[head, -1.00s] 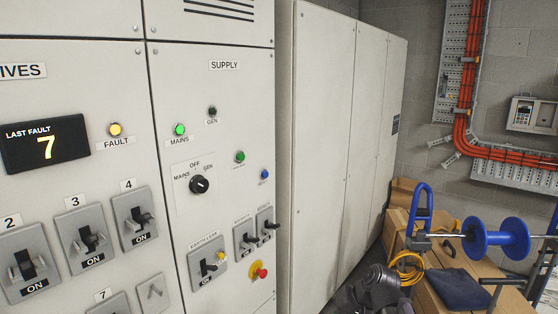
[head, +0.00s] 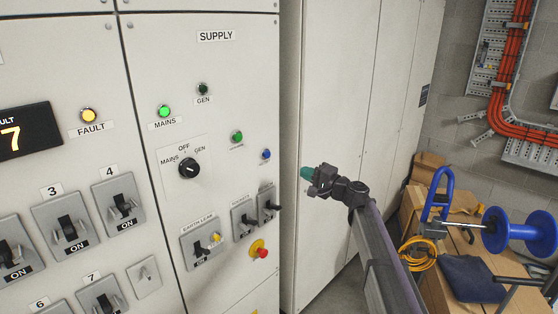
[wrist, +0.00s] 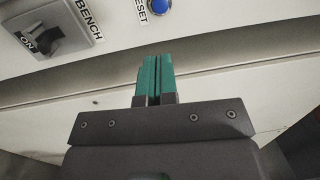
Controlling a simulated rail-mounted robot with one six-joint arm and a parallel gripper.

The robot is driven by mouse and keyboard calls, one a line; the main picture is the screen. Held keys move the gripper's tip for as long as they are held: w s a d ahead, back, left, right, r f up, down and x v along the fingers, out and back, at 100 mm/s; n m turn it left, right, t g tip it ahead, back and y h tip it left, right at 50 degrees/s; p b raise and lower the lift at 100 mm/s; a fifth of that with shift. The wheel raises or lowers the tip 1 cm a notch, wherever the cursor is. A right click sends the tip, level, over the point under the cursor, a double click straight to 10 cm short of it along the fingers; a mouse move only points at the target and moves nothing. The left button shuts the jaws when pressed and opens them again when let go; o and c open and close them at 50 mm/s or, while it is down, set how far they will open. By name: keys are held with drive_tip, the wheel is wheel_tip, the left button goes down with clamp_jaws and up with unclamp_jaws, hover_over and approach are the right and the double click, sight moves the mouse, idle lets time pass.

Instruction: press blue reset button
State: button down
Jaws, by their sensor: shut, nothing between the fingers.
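The blue reset button (head: 266,154) is a small round button near the right edge of the SUPPLY panel. In the wrist view the blue button (wrist: 159,6) sits at the top edge, beside a label reading RESET. My gripper (head: 305,173) is to the right of the button in the head view, apart from it. In the wrist view my gripper (wrist: 155,62) shows its green fingers closed together, below the button in the picture. Nothing is between the fingers.
A grey BENCH switch (wrist: 50,30) is left of the button in the wrist view. A green button (head: 237,136), a rotary selector (head: 189,168) and a red emergency stop (head: 261,252) share the panel. Boxes and a blue cable reel (head: 510,230) stand at right.

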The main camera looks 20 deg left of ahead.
sight(269, 154)
drive_tip(key=p+x, duration=0.1)
drive_tip(key=x, duration=1.3)
drive_tip(key=shift+s, duration=0.1)
drive_tip(key=shift+w+a+r, duration=0.15)
drive_tip(key=shift+w+a, duration=0.2)
drive_tip(key=shift+a, duration=0.25)
drive_tip(key=shift+r, duration=0.15)
drive_tip(key=shift+a, duration=0.1)
drive_tip(key=v, duration=1.4)
drive_tip(key=shift+b, duration=0.4)
drive_tip(key=shift+w+d, duration=0.1)
drive_tip(key=shift+d, duration=0.1)
